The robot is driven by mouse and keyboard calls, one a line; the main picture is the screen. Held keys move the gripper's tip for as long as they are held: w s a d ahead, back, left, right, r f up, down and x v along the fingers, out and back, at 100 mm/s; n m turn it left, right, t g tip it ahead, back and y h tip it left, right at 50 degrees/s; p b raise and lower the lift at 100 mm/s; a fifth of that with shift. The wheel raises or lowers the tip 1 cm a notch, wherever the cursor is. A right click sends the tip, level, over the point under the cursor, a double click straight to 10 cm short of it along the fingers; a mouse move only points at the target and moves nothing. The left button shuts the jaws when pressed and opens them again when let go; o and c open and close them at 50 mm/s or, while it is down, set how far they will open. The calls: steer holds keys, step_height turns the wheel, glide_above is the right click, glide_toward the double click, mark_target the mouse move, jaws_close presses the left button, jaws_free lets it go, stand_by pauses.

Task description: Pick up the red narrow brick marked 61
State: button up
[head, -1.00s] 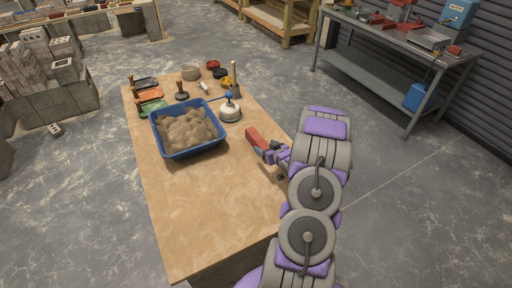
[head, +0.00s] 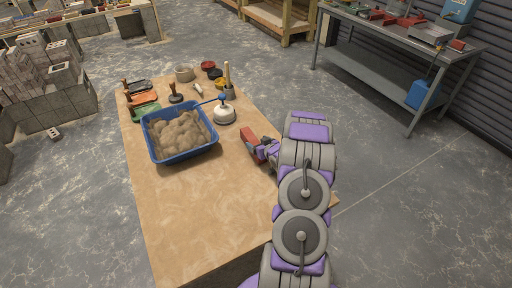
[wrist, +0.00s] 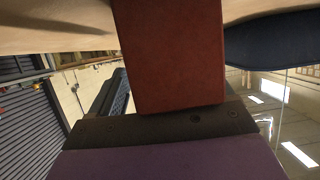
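The red narrow brick (head: 249,137) is at the tip of my gripper (head: 262,148), by the right edge of the wooden table. In the wrist view the brick (wrist: 170,55) fills the upper middle, its near end against the dark gripper part. My gripper looks shut on the brick, though the fingers are mostly hidden. No number can be read on the brick's visible faces. I cannot tell for sure whether the brick clears the table top.
A blue tub (head: 180,152) of sandy mortar stands left of the brick on the table (head: 205,215). A white kettle-like pot (head: 224,115), trowels and small bowls sit at the table's far end. The near part of the table is clear.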

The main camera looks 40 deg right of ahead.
steer(key=a, duration=0.3)
steer(key=shift+r, duration=0.2)
steer(key=c, duration=0.6)
steer(key=shift+d, duration=0.25)
steer(key=c, duration=0.3)
steer(key=shift+d+f, duration=0.15)
steer(key=shift+d, duration=0.35)
steer(key=c, duration=0.3)
steer(key=shift+s+d, duration=0.1)
steer(key=shift+c, duration=0.8)
steer(key=shift+a, duration=0.35)
jaws_close()
